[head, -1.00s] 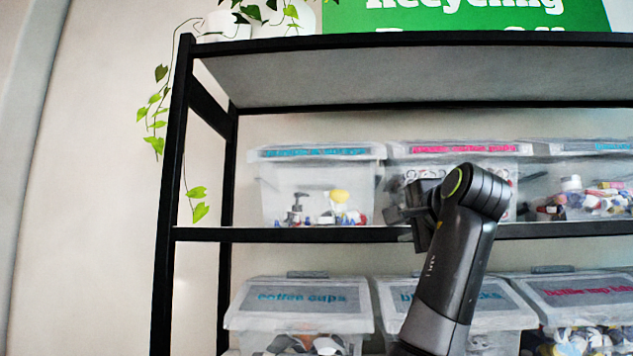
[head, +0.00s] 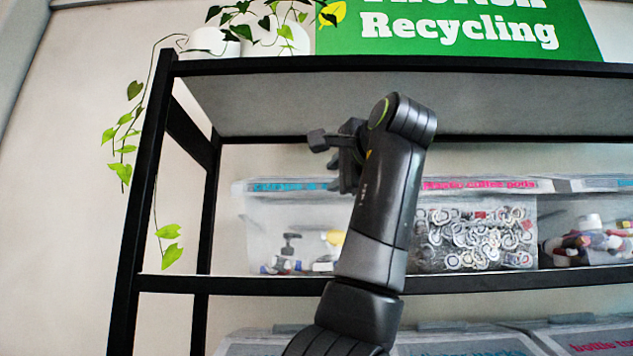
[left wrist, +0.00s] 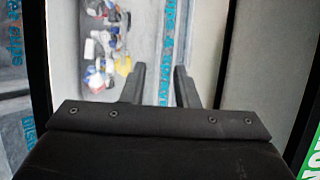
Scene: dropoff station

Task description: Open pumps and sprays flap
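The pumps and sprays bin (head: 268,218) is the clear box at the left of the middle shelf, with pump bottles and small coloured pieces inside. Its lid flap (head: 277,185) carries a blue label, too blurred to read fully, and looks closed. In the left wrist view the blue-lettered label strip (left wrist: 169,45) runs past the fingertips, beside the bin's contents. My left gripper (head: 318,141) is above and in front of the bin's lid. In the left wrist view its fingers (left wrist: 160,68) are apart with nothing between them. Contact with the flap cannot be told. My right gripper is not in view.
A black shelf frame (head: 440,284) surrounds the bins, with the upper shelf board (head: 420,67) above my gripper. A bin of coffee pods (head: 480,238) stands to the right. A trailing plant (head: 122,140) hangs at the left post.

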